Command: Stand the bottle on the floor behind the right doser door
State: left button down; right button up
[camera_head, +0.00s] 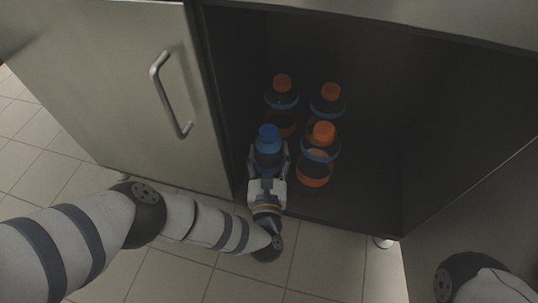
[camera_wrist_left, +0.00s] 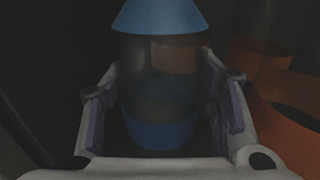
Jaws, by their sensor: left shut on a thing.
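The bottle with a blue cap (camera_head: 268,133) is inside the open cabinet, near the front left of its dark floor. It looks upright. My left gripper (camera_head: 268,165) is shut on it, one finger on each side. In the left wrist view the same clear bottle (camera_wrist_left: 160,85), with blue at its top and bottom, stands between the finger pads. I cannot tell whether its base touches the cabinet floor (camera_head: 345,208). The right gripper is out of view; only part of my right arm shows at the bottom right corner.
Orange-capped bottles stand close by: one at the back (camera_head: 282,84), one at back right (camera_head: 331,93), one just right (camera_head: 321,134). A closed door with a handle (camera_head: 170,95) is left of the opening; an open door (camera_head: 470,190) is at right. The floor's right part is clear.

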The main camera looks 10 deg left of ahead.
pick_arm(q)
jog(key=c, duration=0.6)
grip_release()
jog(key=shift+s, duration=0.2)
jog(key=s+d+p, duration=0.2)
jog(key=s+p, duration=0.2)
jog(key=s, duration=0.7)
jog(key=shift+s+d, duration=0.2)
jog(key=shift+s, duration=0.05)
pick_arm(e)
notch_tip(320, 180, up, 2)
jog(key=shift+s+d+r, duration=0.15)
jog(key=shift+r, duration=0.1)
